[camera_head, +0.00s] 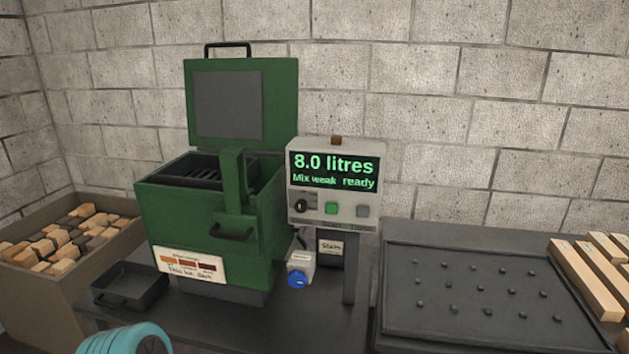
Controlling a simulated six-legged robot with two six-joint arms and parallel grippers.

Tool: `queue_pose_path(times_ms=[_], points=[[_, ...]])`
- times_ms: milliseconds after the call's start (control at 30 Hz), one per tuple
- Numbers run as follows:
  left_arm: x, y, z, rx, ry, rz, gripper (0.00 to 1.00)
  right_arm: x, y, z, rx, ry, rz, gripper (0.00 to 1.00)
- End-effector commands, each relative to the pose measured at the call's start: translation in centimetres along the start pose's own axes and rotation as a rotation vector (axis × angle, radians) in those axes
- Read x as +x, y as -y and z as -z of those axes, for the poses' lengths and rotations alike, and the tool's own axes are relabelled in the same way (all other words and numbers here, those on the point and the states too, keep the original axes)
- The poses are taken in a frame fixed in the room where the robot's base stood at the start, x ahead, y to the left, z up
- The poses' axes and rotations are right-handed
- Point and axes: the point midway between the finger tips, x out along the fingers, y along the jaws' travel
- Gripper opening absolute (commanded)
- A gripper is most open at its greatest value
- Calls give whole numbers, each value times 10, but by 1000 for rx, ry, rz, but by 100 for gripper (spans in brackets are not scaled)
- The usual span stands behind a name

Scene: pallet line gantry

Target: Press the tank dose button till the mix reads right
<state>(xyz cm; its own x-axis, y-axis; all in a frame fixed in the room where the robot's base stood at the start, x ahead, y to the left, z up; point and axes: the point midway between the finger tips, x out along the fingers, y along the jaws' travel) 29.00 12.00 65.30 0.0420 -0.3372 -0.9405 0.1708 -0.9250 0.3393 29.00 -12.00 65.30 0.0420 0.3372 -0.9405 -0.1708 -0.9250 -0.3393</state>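The control box (333,185) stands on a post right of the green tank (215,230). Its display (334,172) reads "8.0 litres" and "Mix weak ready" in green letters. Below the display are a black knob (300,206), a green button (331,208) and a grey button (362,211). The small lettering under the buttons is too blurred to tell which is the dose button. The tank's lid (278,100) stands raised. Neither of my grippers is in view, and nothing touches the buttons.
A white container with a blue cap (298,279) hangs or stands below the box; a label reading "Stain" (331,247) is behind. A black tray (128,287) is left of the tank, a crate of wood blocks (40,290) further left. A studded board (470,327) and wooden slats (585,280) are right.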

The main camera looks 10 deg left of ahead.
Motion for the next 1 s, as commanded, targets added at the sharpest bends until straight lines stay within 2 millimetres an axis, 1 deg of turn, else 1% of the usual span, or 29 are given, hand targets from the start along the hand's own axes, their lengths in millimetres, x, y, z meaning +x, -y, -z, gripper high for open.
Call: queue_pose_path(times_ms=[33,67,100,167,200,233,267,1000], points=[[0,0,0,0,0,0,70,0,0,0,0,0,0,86],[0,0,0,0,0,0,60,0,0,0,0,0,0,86],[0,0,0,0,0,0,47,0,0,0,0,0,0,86],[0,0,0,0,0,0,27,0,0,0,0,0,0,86],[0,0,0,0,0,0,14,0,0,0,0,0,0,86],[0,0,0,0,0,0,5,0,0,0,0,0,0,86],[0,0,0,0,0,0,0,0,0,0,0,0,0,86],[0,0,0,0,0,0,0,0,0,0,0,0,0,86]])
